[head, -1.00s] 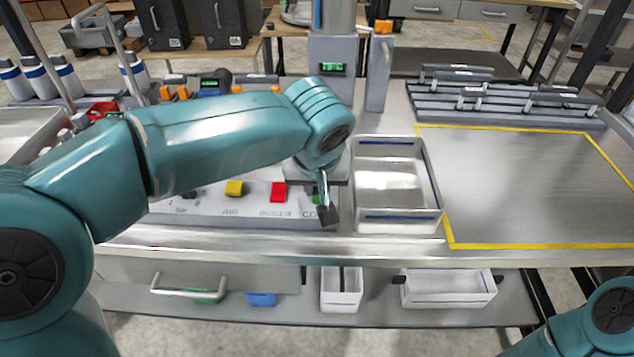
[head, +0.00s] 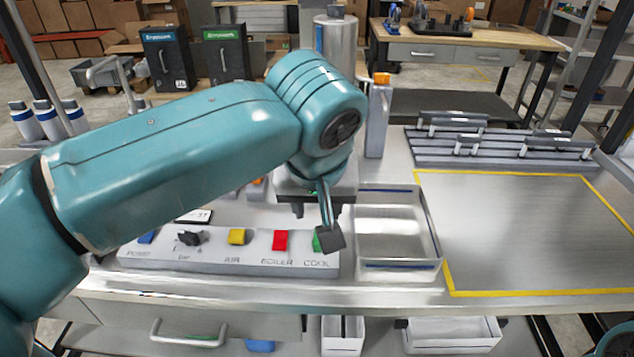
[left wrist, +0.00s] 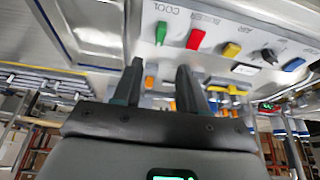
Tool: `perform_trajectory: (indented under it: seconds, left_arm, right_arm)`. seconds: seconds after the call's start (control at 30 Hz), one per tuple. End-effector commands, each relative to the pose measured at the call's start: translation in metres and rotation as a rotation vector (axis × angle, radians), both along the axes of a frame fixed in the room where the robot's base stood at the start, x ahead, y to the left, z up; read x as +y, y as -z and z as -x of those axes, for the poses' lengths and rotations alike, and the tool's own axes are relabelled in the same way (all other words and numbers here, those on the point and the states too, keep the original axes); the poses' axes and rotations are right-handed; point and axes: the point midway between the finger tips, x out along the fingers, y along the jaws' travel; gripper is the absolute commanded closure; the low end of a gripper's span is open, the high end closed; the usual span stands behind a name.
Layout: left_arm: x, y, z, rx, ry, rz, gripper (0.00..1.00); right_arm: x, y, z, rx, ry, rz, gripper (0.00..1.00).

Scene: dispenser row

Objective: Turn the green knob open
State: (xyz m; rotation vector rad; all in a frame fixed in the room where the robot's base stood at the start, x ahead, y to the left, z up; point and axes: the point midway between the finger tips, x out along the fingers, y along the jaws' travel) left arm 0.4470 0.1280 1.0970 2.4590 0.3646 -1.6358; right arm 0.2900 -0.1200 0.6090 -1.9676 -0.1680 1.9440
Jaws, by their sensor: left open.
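The green knob (head: 317,243) sits at the right end of the sloped control panel (head: 215,264), above the label COOL. One dark finger of my left gripper (head: 315,224) partly hides it in the head view. In the left wrist view the whole green knob (left wrist: 161,33) shows just beyond and between the fingertips of the open left gripper (left wrist: 160,66). The fingers are empty, and I see no contact with the knob. My right gripper is out of view.
The red knob (head: 280,240) is left of the green one, then the yellow knob (head: 237,237), a black knob (head: 190,238) and a blue knob (head: 147,237). A metal tray (head: 402,266) stands close on the right. The yellow-outlined area (head: 520,230) is clear.

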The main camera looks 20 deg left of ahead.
Motion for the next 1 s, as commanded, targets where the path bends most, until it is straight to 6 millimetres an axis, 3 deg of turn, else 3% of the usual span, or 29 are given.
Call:
perform_trajectory:
  seconds: [0.1,0.3,1.0]
  left_arm:
    - [-0.003,-0.023,0.008,-0.002,0.002,0.001,0.58]
    - [-0.005,-0.039,0.015,-0.001,0.001,0.0,0.58]
    - [-0.005,-0.04,0.017,0.0,0.0,0.0,0.58]
  right_arm:
    - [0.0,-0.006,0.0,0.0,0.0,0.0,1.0]
    - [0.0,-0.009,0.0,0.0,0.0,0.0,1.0]
    - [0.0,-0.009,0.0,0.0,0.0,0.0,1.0]
